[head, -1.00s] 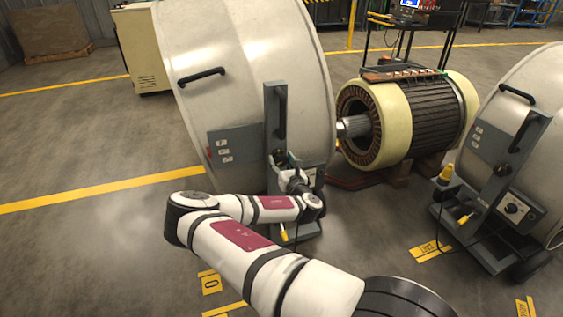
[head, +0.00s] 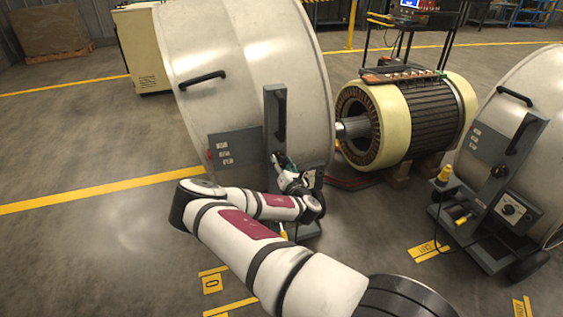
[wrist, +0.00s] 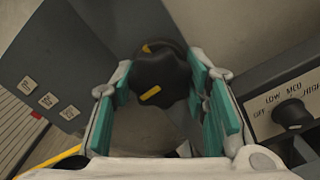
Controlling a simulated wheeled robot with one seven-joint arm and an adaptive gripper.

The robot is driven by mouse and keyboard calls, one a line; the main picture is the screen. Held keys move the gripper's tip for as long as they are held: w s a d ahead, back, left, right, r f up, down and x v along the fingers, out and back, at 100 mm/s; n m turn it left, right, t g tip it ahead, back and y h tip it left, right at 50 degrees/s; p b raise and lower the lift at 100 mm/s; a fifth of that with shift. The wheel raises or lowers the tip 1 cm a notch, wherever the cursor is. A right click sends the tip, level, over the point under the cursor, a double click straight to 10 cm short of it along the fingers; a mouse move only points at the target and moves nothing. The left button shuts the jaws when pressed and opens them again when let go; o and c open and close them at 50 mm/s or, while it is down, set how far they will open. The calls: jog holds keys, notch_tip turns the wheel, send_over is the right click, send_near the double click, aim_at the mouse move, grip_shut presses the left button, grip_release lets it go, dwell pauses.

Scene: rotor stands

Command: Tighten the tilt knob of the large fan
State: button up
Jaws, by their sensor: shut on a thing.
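The large fan (head: 240,75) is a big pale drum on a grey upright stand in the middle left of the head view. Its tilt knob (wrist: 165,78) is a black lobed knob with a yellow mark on its face, seen in the wrist view against the grey stand. A second yellow mark (wrist: 147,47) shows above it. My gripper (wrist: 165,92) has its teal-padded fingers on either side of the knob and is shut on it. In the head view my gripper (head: 281,163) is at the stand's upright and hides the knob.
A speed dial (wrist: 292,114) marked OFF, LOW, MED, HIGH sits close right of my gripper. A second fan (head: 535,140) with its own stand is at the right. A motor stator (head: 440,115) stands on blocks between them.

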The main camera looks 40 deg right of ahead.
jog(key=m+p, duration=0.2)
jog(key=m, duration=0.3)
jog(key=shift+r+m, duration=0.1)
jog(key=shift+m, duration=0.3)
jog(key=m+p, duration=0.2)
jog(key=m, duration=0.2)
jog(key=m+p, duration=0.1)
jog(key=m, duration=0.3)
jog(key=shift+m+p, duration=0.3)
jog(key=shift+m, duration=0.1)
jog(key=shift+m+p, duration=0.5)
jog(key=shift+m, duration=1.3)
jog(key=o, duration=1.1)
jog(key=shift+o, duration=0.2)
